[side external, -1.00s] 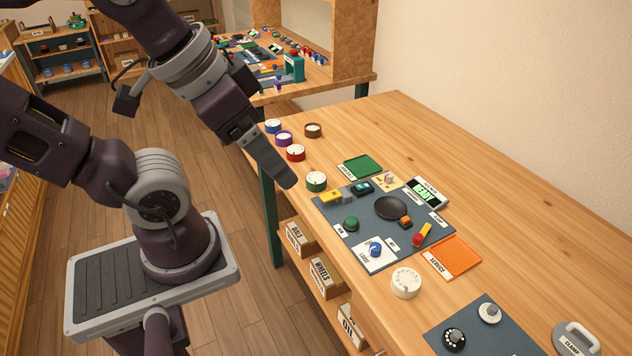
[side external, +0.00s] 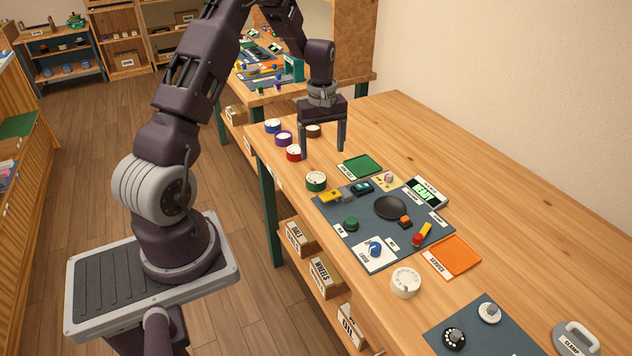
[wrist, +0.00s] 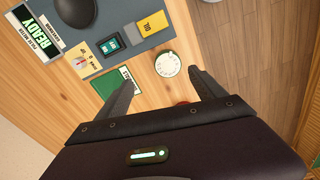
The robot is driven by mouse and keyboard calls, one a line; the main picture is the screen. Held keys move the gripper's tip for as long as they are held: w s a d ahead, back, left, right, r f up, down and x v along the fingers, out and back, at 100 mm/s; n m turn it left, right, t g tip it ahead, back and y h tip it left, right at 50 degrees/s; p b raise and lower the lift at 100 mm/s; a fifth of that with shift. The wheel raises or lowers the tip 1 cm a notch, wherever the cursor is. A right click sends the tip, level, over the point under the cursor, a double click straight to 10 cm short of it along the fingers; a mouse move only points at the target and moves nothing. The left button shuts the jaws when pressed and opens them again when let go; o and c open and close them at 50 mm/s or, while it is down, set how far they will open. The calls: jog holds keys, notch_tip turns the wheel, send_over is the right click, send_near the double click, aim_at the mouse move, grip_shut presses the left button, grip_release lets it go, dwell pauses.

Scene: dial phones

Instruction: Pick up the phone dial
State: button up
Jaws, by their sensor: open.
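Several round dials with white faces stand along the table's left edge in the side view: blue (side external: 272,126), purple (side external: 283,138), red (side external: 293,153) and green-rimmed (side external: 316,180). A brown-rimmed dial (side external: 313,131) is behind my gripper. A cream dial (side external: 406,283) sits nearer the front. Which one is the phone dial I cannot tell. My gripper (side external: 322,154) is open, pointing down, empty, above the table just right of the red dial. In the wrist view the white-faced dial (wrist: 168,64) lies just beyond and between the fingertips (wrist: 162,77); a red edge shows below.
A dark mat (side external: 345,215) with a black disc, buttons and switches lies right of the dials. A green tray (side external: 360,167) and an orange tray (side external: 455,256) flank it. A second mat (side external: 470,345) is at the front.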

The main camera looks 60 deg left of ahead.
aim_at(316, 177)
jog(key=shift+n, duration=0.5)
jog(key=f, duration=0.1)
jog(key=a+f, duration=0.1)
jog(key=f, duration=0.1)
jog(key=shift+s+a+f, duration=0.2)
jog(key=shift+a+f, duration=0.15)
jog(key=shift+f, duration=0.05)
jog(key=f, duration=0.6)
jog(key=shift+s+d+f, duration=0.15)
jog(key=shift+s+f, duration=0.05)
jog(key=shift+s, duration=0.15)
jog(key=c, duration=1.6)
